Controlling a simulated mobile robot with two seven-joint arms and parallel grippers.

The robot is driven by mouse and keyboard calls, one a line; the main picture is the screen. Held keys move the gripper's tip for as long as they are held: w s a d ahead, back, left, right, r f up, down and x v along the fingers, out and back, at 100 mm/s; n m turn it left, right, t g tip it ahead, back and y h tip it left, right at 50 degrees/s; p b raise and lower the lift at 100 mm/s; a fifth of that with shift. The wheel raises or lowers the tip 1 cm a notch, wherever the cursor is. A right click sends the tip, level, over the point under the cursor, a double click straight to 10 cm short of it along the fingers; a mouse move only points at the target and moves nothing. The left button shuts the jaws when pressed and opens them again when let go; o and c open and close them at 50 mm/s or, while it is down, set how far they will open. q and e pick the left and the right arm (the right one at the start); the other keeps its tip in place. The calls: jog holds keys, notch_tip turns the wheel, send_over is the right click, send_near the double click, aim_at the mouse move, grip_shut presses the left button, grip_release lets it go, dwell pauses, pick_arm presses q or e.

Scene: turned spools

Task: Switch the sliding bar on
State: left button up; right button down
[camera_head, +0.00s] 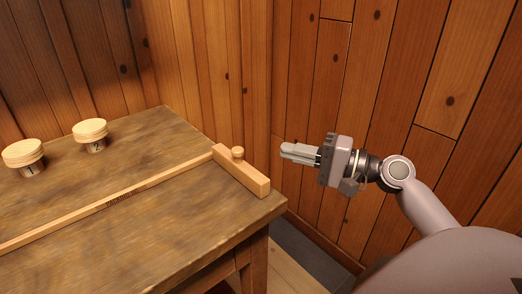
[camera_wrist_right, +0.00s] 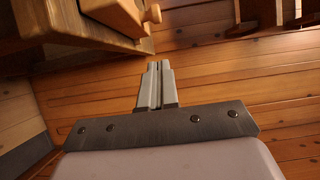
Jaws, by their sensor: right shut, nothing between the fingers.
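The sliding bar (camera_head: 241,171) is a short wooden block with a small round knob (camera_head: 238,153). It sits across the right end of a long thin wooden rail (camera_head: 110,201) on the table. In the right wrist view the knob (camera_wrist_right: 152,14) shows at the top, on the block beside the table edge. My right gripper (camera_head: 283,151) is shut and empty, in the air to the right of the block and apart from it. Its closed fingers also show in the right wrist view (camera_wrist_right: 158,66). My left gripper is not in view.
The brown wooden table (camera_head: 150,256) fills the left. Two round light-wood spools with dark markings, one (camera_head: 24,156) at the far left and one (camera_head: 91,133) nearer the back edge, stand behind the rail. Plank walls (camera_head: 420,60) close off the back and right. Free air lies between gripper and table.

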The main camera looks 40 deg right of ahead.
aim_at(238, 163)
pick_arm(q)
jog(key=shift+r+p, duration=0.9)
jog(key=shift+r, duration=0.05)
pick_arm(e)
jog(key=w+a, duration=0.3)
jog(key=a, duration=0.2)
jog(key=shift+w+a, duration=0.35)
jog(key=shift+w, duration=0.05)
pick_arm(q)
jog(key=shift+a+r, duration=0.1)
pick_arm(e)
jog(key=shift+a+r, duration=0.1)
